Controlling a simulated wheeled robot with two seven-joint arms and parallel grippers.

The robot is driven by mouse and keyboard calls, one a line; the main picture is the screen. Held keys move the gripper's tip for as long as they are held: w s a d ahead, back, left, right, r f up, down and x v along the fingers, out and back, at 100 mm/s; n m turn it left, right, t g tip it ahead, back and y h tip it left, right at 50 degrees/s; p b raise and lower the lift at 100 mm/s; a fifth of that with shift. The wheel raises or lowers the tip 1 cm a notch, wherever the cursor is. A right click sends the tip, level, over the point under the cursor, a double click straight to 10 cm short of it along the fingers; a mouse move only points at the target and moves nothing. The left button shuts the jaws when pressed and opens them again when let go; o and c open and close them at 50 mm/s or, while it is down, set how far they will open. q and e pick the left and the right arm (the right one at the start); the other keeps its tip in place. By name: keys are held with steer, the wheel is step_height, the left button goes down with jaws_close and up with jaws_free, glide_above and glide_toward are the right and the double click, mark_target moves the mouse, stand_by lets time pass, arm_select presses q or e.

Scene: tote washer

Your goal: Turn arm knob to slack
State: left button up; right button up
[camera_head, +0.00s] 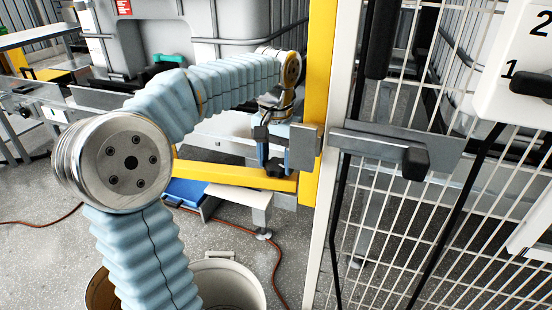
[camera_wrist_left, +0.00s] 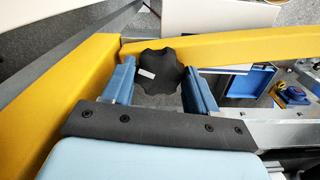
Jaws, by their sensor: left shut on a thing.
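The arm knob (camera_head: 275,168) is a black, lobed star knob on the yellow beam in the middle of the head view. In the left wrist view the knob (camera_wrist_left: 158,74) shows a small white mark on its face, left of its centre. My left gripper (camera_head: 273,156) comes down over it from above, with one blue finger on each side. In the left wrist view the left gripper (camera_wrist_left: 160,78) has the knob between its fingertips and is shut on it. My right gripper is not in view.
A yellow post (camera_head: 319,80) and a white mesh gate (camera_head: 400,230) with a grey latch bar (camera_head: 385,141) stand just right of the gripper. A white panel (camera_head: 510,75) with a black selector marked 1 and 2 is at upper right. A round bin (camera_head: 232,283) stands below my arm.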

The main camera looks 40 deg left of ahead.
mark_target(277, 165)
arm_select(q)
steer(key=shift+n, duration=1.4)
steer(key=o, duration=1.1)
steer(key=shift+c, duration=0.2)
step_height(277, 165, up, 14)
steer(key=shift+f, duration=0.1)
